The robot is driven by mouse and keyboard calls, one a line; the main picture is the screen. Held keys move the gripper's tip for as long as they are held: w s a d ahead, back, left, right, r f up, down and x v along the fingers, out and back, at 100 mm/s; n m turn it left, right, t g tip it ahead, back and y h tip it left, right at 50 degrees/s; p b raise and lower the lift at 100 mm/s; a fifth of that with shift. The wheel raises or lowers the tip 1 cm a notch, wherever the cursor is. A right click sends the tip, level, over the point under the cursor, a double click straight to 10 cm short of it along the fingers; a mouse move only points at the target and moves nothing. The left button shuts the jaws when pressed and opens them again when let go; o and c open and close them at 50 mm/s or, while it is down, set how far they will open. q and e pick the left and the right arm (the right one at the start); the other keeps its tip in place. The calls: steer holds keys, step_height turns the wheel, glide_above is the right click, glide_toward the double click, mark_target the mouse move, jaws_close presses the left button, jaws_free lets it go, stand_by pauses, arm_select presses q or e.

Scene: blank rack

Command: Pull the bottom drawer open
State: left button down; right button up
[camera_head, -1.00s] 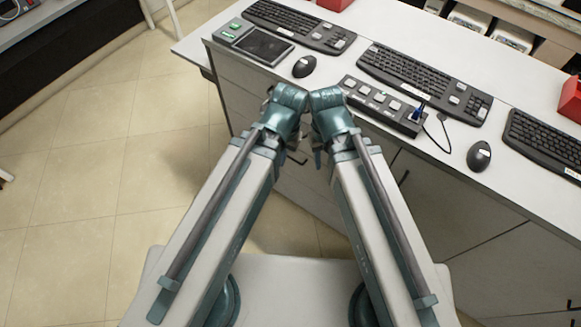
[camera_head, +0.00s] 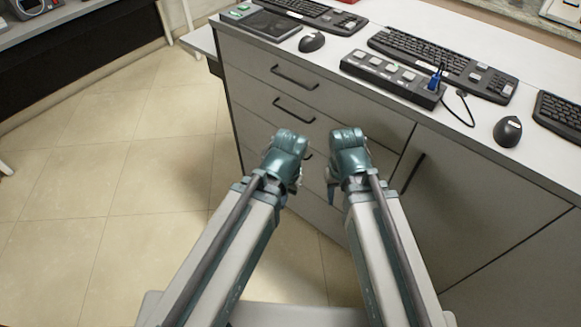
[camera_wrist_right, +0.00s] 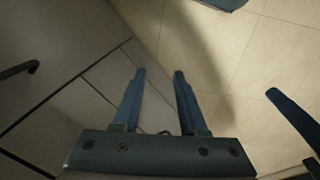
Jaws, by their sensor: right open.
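The grey cabinet's drawer front shows low on its left part, below the upper drawers, and all drawers look shut. A lower dark handle (camera_head: 308,156) is partly hidden between my two wrists; I cannot tell whether it belongs to the bottom drawer. My right gripper (camera_head: 331,192) points down in front of the drawer fronts. In the right wrist view, its two fingers (camera_wrist_right: 158,73) are apart with nothing held, and the cabinet fronts (camera_wrist_right: 85,105) lie to the left. My left gripper (camera_head: 297,184) is beside it, mostly hidden by its own wrist.
Two upper drawer handles (camera_head: 294,78) (camera_head: 293,110) and a cupboard door handle (camera_head: 413,174) stick out from the cabinet. The countertop (camera_head: 450,120) holds keyboards, mice and a power strip (camera_head: 392,78). Tiled floor (camera_head: 130,180) is clear to the left.

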steer(key=w+f+m+t+y+b, duration=0.1)
steer(key=w+f+y+b, duration=0.15)
steer(key=f+b, duration=1.25)
steer(key=w+f+m+t+y+b, duration=0.1)
steer(key=w+f+m+b, duration=0.15)
steer(key=f+b, duration=1.25)
steer(key=w+a+m+t+y+b, duration=0.2)
steer(key=w+a+t+y+b, duration=0.15)
steer(key=w+a, duration=0.25)
steer(key=w+a+r+m+t+y, duration=0.1)
steer(key=w+r+m+t, duration=0.2)
steer(key=r, duration=0.4)
steer(key=w+a+r+m+t+y, duration=0.1)
steer(key=w+r+m+t+y, duration=0.1)
steer(key=w+r+m+t, duration=0.2)
step_height(320, 180, up, 3)
steer(key=m+t, duration=0.2)
steer(key=m, duration=0.1)
steer(key=shift+w+r+m, duration=0.15)
steer(key=shift+w+m, duration=0.05)
steer(key=shift+m, duration=0.15)
